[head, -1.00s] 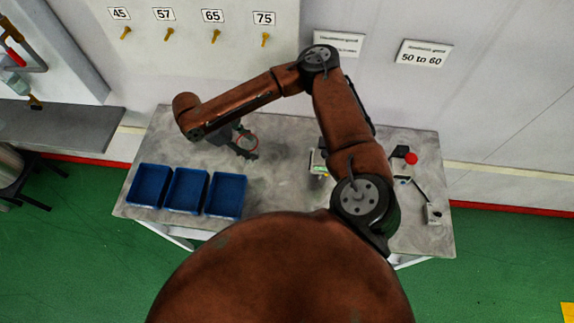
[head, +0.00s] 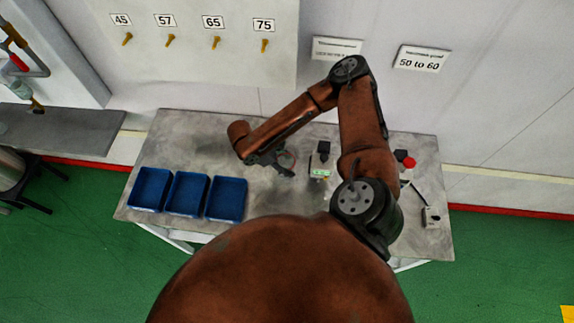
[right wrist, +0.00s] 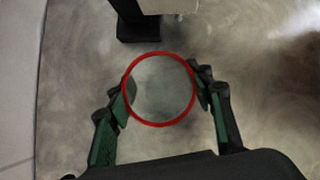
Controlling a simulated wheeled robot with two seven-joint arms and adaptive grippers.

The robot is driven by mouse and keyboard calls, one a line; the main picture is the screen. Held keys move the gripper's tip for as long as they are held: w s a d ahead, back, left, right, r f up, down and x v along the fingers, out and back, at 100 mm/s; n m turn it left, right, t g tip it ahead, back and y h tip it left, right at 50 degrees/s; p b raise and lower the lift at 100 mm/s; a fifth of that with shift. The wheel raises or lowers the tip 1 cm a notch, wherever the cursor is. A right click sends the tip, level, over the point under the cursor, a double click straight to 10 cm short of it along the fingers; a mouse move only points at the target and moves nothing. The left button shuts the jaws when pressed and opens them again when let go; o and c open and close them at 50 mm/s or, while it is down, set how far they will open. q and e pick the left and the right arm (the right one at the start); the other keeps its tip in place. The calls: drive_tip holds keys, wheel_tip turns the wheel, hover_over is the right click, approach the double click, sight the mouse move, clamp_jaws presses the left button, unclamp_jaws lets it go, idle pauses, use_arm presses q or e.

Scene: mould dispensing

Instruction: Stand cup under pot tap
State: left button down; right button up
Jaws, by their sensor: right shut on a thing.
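A clear cup with a red rim (right wrist: 160,92) is between the fingers of my right gripper in the right wrist view, seen from above into its opening. My right gripper (right wrist: 165,100) is shut on it. In the head view my right gripper (head: 286,168) is low over the middle of the table, and the cup is hard to make out there. A black stand with a pale part (right wrist: 138,26) is just ahead of the cup in the right wrist view, apart from it. I cannot make out a pot tap for certain. My left gripper is not in view.
Blue bins (head: 226,199) stand at the table's left front. A black block (head: 323,148) and a small device with a green display (head: 320,173) are right of the gripper. A red button (head: 409,162) is farther right. The table (head: 200,133) is bare behind the bins.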

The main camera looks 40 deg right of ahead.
drive_tip(key=shift+f, duration=0.7)
drive_tip(key=o, duration=1)
drive_tip(key=shift+f, duration=0.1)
